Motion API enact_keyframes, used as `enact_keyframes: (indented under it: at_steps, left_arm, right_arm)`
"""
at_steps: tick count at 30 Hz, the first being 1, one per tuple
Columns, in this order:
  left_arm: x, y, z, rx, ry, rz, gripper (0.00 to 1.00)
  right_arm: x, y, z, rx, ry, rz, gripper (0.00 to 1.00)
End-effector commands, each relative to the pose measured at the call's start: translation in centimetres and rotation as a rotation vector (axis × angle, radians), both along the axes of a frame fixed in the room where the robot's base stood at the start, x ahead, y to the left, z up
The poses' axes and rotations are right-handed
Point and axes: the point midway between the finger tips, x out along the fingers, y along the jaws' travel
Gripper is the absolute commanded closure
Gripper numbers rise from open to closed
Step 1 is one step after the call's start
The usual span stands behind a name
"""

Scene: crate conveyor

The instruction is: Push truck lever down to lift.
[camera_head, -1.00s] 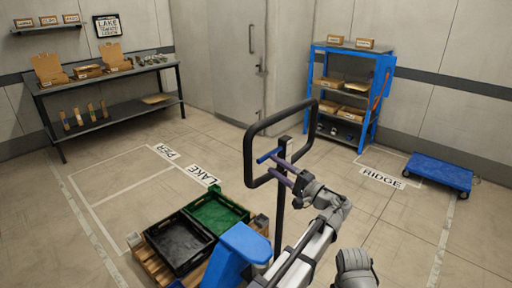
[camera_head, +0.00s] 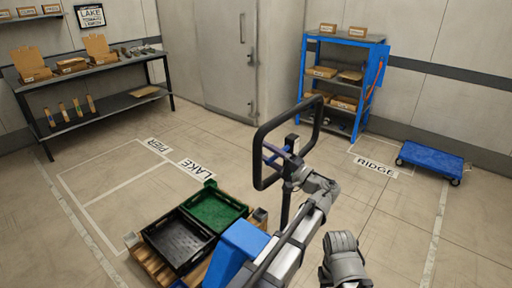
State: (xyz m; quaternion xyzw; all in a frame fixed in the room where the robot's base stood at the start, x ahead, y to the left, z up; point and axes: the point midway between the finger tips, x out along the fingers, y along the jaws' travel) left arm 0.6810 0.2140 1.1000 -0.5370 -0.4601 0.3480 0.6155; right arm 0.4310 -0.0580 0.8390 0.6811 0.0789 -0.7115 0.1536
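The pallet truck has a blue body (camera_head: 241,246) and a tall handle (camera_head: 258,155) ending in a black loop. A small blue lever (camera_head: 270,159) shows inside the loop. My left gripper (camera_head: 280,154) reaches into the loop from the right, its purple-grey fingers at the lever. The fingers overlap the lever in this view, so their gap and any contact are unclear. My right gripper is not visible; only a grey arm part of mine shows at the bottom right.
The truck stands at a wooden pallet (camera_head: 148,264) carrying a black crate (camera_head: 160,230) and a green crate (camera_head: 238,205). A workbench (camera_head: 108,107) stands at the back left, a blue shelf (camera_head: 358,125) at the back. A blue dolly (camera_head: 432,157) sits at the right. Floor around is clear.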

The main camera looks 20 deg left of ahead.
Motion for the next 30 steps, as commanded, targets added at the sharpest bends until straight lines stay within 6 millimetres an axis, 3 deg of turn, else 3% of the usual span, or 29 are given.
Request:
enact_keyframes:
  at_steps: [8,22,30]
  left_arm:
    - [0.02,-0.06,0.04,0.0,0.0,-0.001,0.48]
    - [0.02,-0.04,0.05,0.0,0.0,0.0,1.0]
    - [0.01,-0.05,0.04,0.0,0.0,-0.001,1.0]
  right_arm:
    - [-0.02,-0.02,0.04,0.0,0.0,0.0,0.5]
    - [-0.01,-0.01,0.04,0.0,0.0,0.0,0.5]
    - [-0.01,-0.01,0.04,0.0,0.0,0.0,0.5]
